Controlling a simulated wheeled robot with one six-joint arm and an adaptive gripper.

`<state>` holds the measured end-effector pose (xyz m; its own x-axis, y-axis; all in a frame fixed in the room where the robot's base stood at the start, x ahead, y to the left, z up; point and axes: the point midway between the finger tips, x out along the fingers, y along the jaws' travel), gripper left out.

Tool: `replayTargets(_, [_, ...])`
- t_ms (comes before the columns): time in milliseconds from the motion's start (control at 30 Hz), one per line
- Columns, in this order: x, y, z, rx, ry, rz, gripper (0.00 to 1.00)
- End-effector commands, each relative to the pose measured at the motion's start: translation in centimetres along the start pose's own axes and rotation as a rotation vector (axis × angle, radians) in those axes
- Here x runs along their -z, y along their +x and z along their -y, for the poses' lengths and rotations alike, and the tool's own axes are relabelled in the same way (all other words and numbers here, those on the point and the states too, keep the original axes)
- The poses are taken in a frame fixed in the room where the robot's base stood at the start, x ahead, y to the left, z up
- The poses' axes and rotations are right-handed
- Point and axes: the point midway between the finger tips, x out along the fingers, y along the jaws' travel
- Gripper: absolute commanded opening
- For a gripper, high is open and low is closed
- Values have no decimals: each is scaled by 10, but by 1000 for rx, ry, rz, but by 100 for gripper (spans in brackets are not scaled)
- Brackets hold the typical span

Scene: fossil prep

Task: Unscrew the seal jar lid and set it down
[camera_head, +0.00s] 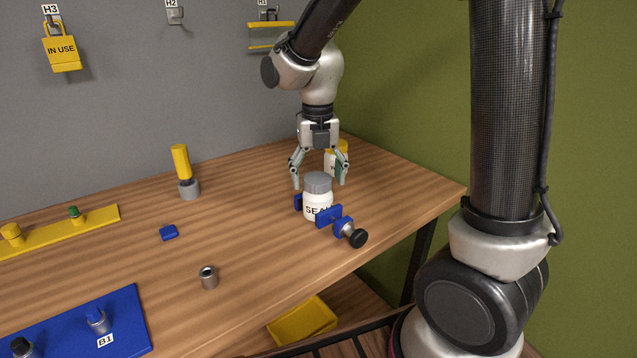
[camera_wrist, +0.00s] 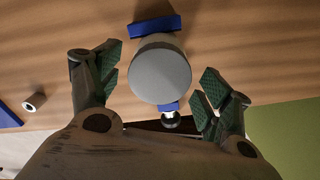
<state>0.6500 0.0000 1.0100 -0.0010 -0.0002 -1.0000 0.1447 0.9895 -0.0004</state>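The seal jar (camera_head: 317,204) is white with dark lettering and stands upright between the blue jaws of a small vise (camera_head: 329,216) on the wooden table. Its grey lid (camera_head: 318,182) is on top of the jar. The lid also shows in the wrist view as a grey disc (camera_wrist: 160,72). My gripper (camera_head: 319,181) points down over the jar with its fingers spread, one on each side of the lid. In the wrist view my gripper (camera_wrist: 160,88) is open, with gaps between both finger pads and the lid.
A yellow-topped white jar (camera_head: 342,156) stands behind the seal jar. A yellow-handled tool (camera_head: 182,165), a blue block (camera_head: 168,232) and a metal cylinder (camera_head: 208,277) are to the left. A yellow bin (camera_head: 303,320) is below the table edge. Clear wood lies left of the vise.

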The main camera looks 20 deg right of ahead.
Motion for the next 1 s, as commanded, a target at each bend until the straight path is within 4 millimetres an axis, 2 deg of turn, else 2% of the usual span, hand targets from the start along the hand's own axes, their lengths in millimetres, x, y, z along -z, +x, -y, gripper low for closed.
replayTargets(367, [0,-4,0,-1,1,1,80])
replayTargets(700, [0,-34,0,-1,2,2,80])
replayTargets(1000, [0,-35,0,0,38,1,80])
